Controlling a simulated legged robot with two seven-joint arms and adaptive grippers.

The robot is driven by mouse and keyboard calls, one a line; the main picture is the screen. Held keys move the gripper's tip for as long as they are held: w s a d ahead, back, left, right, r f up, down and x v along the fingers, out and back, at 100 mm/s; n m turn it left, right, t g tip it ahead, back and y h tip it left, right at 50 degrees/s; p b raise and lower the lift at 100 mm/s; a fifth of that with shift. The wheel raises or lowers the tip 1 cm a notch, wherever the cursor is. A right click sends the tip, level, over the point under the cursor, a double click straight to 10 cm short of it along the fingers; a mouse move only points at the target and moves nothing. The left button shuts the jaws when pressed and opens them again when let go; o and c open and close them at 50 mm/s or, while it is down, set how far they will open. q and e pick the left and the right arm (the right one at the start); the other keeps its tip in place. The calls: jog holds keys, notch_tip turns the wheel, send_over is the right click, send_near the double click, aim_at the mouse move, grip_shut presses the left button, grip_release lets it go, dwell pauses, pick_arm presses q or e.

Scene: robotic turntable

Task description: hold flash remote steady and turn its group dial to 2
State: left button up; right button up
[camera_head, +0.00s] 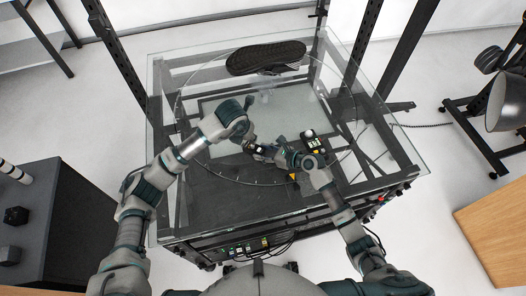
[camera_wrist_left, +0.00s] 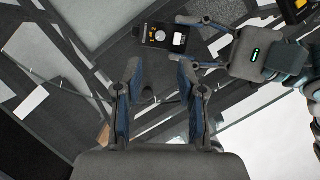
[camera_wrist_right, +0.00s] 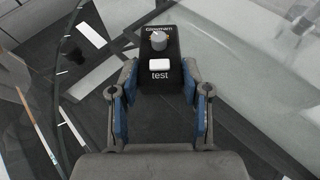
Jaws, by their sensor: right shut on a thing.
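The flash remote (camera_wrist_right: 171,49) is a small black box with a grey round dial (camera_wrist_right: 158,41) and a white button marked "test" (camera_wrist_right: 159,65). My right gripper (camera_wrist_right: 159,82) is shut on its sides and holds it above the glass. The left wrist view also shows the remote (camera_wrist_left: 151,42), with the right gripper's fingers on it. My left gripper (camera_wrist_left: 160,78) is open and empty, with its fingertips just short of the remote and apart from it. In the head view the right gripper (camera_head: 268,150) shows clearly; the left gripper (camera_head: 248,135) is small. The dial's setting is too small to read.
A glass-topped turntable (camera_head: 160,90) lies under both arms. A dark shoe sole (camera_head: 265,57) is at its far side. A black and yellow device (camera_head: 309,139) stands near my right gripper. Dark frame posts rise behind, and a lamp (camera_head: 508,100) stands at the right.

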aim_at(251, 148)
pick_arm(q)
jog(key=m, duration=0.1)
jog(key=a+m, duration=0.1)
jog(key=m, duration=0.1)
jog(key=shift+w+a+r+g+h, duration=0.2)
jog(key=shift+w+r+g+h, duration=0.1)
jog(key=shift+r+h, duration=0.1)
jog(key=w+f+m, duration=0.1)
jog(key=f, duration=0.2)
jog(key=d+f+m, duration=0.1)
jog(key=f, duration=0.2)
jog(key=w+d+f+m+h, duration=0.1)
jog(key=f, duration=0.2)
jog(key=shift+w+d+f+m+g, duration=0.2)
jog(key=shift+w+f+m+g, duration=0.1)
jog(key=shift+f+g, duration=0.1)
jog(key=shift+r, duration=0.1)
grip_shut()
